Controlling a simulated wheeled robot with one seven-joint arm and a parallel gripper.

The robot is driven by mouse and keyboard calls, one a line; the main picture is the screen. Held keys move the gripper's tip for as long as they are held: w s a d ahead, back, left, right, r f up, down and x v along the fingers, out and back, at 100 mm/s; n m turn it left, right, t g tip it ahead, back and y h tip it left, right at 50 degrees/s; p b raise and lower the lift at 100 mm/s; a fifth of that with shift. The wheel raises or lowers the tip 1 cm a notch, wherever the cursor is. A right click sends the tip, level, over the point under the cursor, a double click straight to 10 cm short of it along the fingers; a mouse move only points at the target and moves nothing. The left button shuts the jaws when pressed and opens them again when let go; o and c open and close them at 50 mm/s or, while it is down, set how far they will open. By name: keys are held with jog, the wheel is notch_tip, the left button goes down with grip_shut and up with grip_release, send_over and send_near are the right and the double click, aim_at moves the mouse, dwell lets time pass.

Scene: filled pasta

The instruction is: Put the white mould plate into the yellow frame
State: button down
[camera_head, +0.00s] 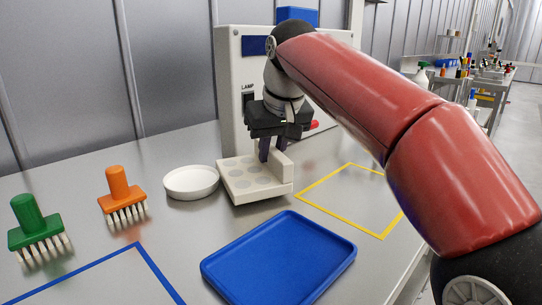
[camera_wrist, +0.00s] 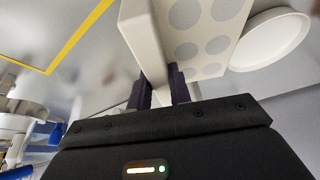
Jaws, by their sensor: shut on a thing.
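The white mould plate (camera_head: 255,181) is a pale block with round grey recesses and a raised edge on its right side. It also shows at the top of the wrist view (camera_wrist: 200,38). My gripper (camera_head: 268,152) is shut on the plate's raised edge, and its dark fingers (camera_wrist: 162,88) show on either side of that edge in the wrist view. Whether the plate touches the table is hard to tell. The yellow frame (camera_head: 383,238) is a thin outline on the table to the right of the plate. Part of it is hidden behind my arm. The frame's inside looks empty where visible.
A white round dish (camera_head: 191,183) stands close to the plate's left. A blue tray (camera_head: 280,258) lies in front. An orange brush (camera_head: 120,192) and green brush (camera_head: 33,232) stand left, near a blue outline (camera_head: 95,267). A grey machine (camera_head: 232,90) stands behind.

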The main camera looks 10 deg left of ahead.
jog(key=shift+w+a+f, duration=0.15)
jog(key=shift+f, duration=0.25)
jog(key=shift+f, duration=0.15)
jog(key=c, duration=1.3)
grip_release()
